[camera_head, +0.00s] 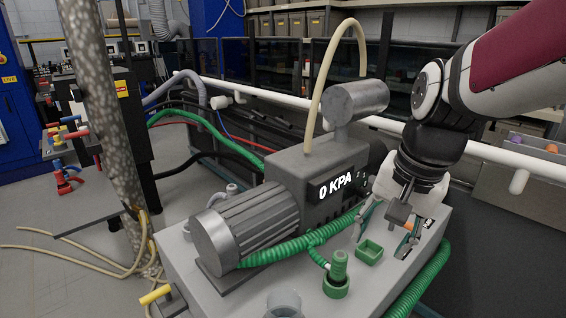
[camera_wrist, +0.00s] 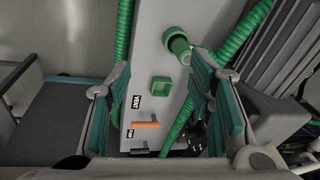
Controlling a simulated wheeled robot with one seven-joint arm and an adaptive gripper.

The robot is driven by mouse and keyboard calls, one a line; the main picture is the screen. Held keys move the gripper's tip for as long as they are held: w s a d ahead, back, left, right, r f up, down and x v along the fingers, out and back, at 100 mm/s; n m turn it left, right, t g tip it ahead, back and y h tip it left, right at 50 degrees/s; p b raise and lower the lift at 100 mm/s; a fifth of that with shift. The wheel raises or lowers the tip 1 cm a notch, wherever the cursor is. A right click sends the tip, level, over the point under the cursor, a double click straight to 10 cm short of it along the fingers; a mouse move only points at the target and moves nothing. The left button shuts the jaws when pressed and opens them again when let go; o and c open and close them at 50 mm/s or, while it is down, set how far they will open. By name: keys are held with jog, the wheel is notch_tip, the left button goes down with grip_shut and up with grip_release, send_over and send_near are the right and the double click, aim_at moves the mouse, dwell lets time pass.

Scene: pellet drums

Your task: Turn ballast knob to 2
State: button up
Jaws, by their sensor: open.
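I cannot pick out the ballast knob with its numbers for certain. An orange handle (camera_wrist: 145,125) sits beside small dark labels (camera_wrist: 137,102) on the grey pump base; the label text is too small to read. In the head view an orange-brown piece (camera_head: 400,212) shows between my fingers. My gripper (camera_head: 383,238) is open, pointing down over the right end of the base, near the pump. In the wrist view my gripper (camera_wrist: 160,72) has its teal-padded fingers wide apart, with nothing held. The pump (camera_head: 318,172) reads "0 KPA". A dark part behind my wrist is partly hidden.
A green square cup (camera_head: 369,252) and green hose fitting (camera_head: 337,275) stand left of my fingers. Green ribbed hoses (camera_head: 300,245) run around the base (camera_head: 205,290). A grey motor (camera_head: 245,225) and tan hose (camera_head: 330,75) are close by. A white pipe (camera_head: 400,130) crosses behind.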

jog(key=w+d+f+m+y+b, duration=0.2)
jog(key=w+f+m, duration=0.35)
jog(key=w, duration=0.45)
jog(key=m+t+y+b, duration=0.6)
jog(key=m+t, duration=0.2)
jog(key=m, duration=0.9)
send_near(367, 193)
jog(key=b+x, duration=0.2)
jog(key=x, duration=0.8)
jog(key=shift+s+a, duration=0.1)
jog(key=shift+r+n, duration=0.1)
jog(key=shift+n, duration=0.15)
grip_shut()
